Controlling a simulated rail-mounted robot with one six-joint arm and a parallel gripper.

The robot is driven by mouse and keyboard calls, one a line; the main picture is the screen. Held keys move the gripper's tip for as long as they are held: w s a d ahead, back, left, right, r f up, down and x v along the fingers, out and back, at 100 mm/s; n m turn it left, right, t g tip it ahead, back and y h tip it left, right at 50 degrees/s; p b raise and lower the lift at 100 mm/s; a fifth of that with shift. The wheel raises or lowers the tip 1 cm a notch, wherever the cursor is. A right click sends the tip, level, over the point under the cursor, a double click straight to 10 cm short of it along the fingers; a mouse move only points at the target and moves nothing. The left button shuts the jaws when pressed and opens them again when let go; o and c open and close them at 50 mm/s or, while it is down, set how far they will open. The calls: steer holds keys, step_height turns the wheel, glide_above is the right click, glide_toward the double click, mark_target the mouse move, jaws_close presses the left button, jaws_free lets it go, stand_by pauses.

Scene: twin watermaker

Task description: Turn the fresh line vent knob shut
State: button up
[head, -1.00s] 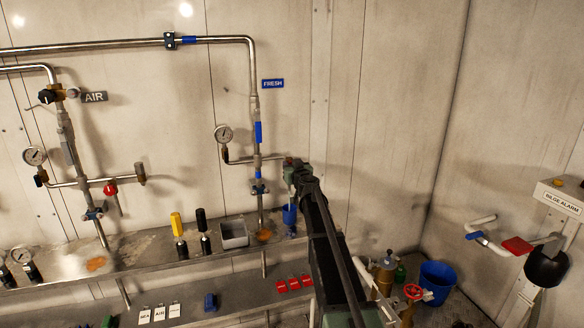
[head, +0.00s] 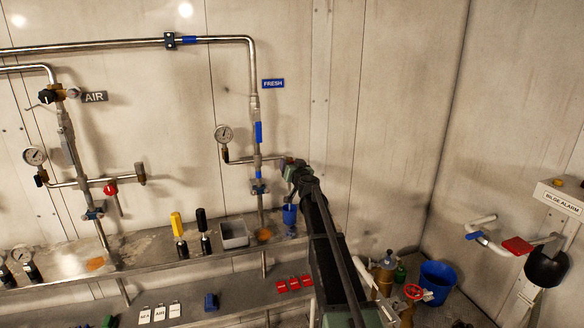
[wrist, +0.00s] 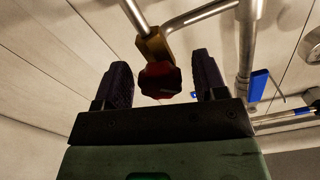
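The fresh line is the steel pipe (head: 256,120) below the blue FRESH sign (head: 273,84). A branch runs right from it to my gripper (head: 289,168), which hides the branch end in the head view. In the wrist view the red vent knob (wrist: 160,82) sits on a brass valve body (wrist: 154,46), between the two dark fingers of my gripper (wrist: 161,88). The fingers are apart, with a gap on each side of the knob, so my gripper is open and not clamped on it. Whether the fingertips reach fully past the knob is unclear.
A gauge (head: 223,134) is left of the fresh pipe, and a blue valve handle (wrist: 259,85) shows right of my fingers. Below, the shelf holds a grey bin (head: 234,235), a blue cup (head: 290,215) and yellow- and black-topped fittings.

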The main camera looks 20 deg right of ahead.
steer(key=s+a, duration=0.1)
steer(key=s, duration=0.9)
steer(key=shift+s, duration=0.35)
